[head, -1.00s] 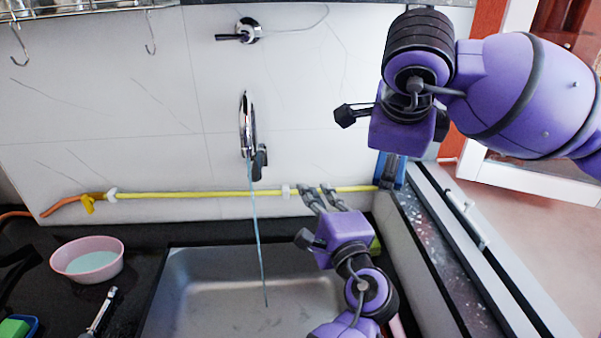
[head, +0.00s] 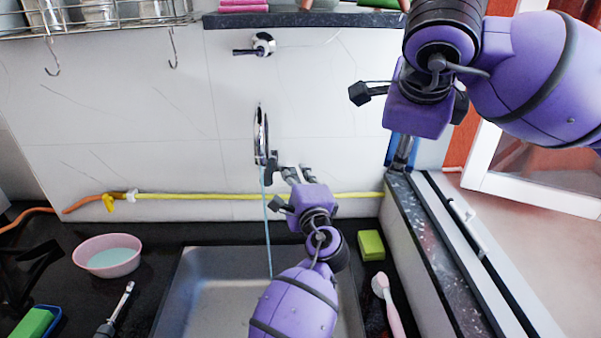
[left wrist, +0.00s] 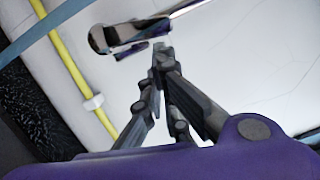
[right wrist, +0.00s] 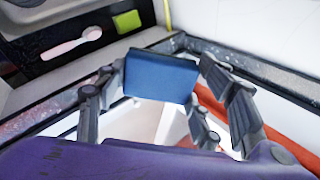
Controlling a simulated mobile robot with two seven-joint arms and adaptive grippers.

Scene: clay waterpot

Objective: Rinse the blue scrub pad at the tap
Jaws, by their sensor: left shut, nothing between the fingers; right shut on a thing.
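The blue scrub pad (right wrist: 160,78) is a flat dark-blue block between the fingers of my right gripper (right wrist: 163,72), which is shut on it. In the head view the pad (head: 391,152) shows partly behind the fingers, above the sink's right wall, well right of the tap. The chrome tap (head: 261,137) is on the white wall, and a thin blue stream of water (head: 267,235) runs from it into the sink (head: 215,290). My left gripper (head: 298,172) is shut and empty, its fingertips just right of the spout. In the left wrist view they are close below the tap (left wrist: 122,36); contact is unclear.
A pink bowl (head: 107,256) of liquid, a metal-handled tool (head: 118,308) and a green sponge (head: 33,324) lie left of the sink. A yellow-green sponge (head: 371,245) and a pink brush (head: 387,302) lie at its right. A yellow hose (head: 200,197) crosses the wall.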

